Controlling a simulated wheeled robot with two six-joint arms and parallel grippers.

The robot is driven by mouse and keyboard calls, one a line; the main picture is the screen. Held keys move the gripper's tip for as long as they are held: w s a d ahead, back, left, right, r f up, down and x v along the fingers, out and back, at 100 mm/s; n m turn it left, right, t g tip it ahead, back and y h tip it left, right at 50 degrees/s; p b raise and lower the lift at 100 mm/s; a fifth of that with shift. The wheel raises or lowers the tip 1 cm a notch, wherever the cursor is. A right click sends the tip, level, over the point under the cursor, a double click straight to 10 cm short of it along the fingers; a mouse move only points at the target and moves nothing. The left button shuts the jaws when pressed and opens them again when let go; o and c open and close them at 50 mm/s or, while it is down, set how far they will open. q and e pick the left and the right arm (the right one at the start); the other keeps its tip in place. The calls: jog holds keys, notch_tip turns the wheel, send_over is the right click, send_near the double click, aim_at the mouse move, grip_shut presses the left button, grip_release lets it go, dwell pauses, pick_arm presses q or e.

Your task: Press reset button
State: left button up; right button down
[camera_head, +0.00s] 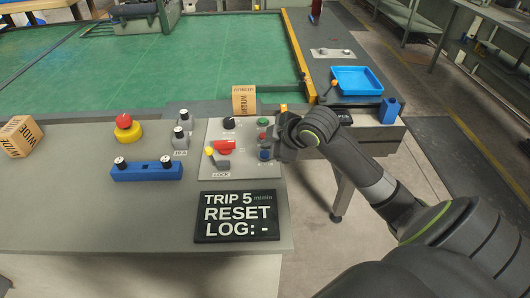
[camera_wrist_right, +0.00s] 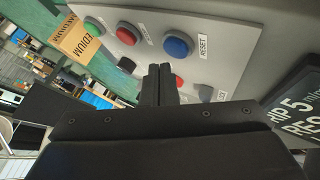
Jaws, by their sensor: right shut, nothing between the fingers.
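The blue reset button (camera_wrist_right: 177,45), with a RESET label beside it, sits on a light grey control panel (camera_wrist_right: 225,50) in the right wrist view. In the head view the blue button (camera_head: 264,155) is at the panel's lower right, partly beside my gripper. My right gripper (camera_head: 278,143) is shut and empty over the panel's right edge. In the wrist view its closed fingertips (camera_wrist_right: 158,70) lie below the blue button in the picture; contact cannot be told. A black sign (camera_head: 237,216) reads "TRIP 5 m/min RESET LOG: -". My left gripper is not in view.
The panel also carries a green button (camera_head: 263,121), a black knob (camera_head: 229,122) and a red switch (camera_head: 225,146). A red emergency knob (camera_head: 124,121) and blue block (camera_head: 147,171) stand left. A blue tray (camera_head: 357,80) is behind right.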

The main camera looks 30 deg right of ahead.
jog(key=shift+f, duration=0.1)
dwell(0.3)
jog(key=shift+f, duration=0.3)
jog(key=shift+f, duration=0.5)
dwell(0.6)
jog(key=shift+r, duration=0.1)
jog(key=shift+r+p, duration=0.8)
jog(key=shift+p, duration=0.2)
notch_tip(320, 180, up, 5)
jog(key=p, duration=0.5)
jog(key=shift+r+p, duration=0.1)
jog(key=shift+p, duration=0.2)
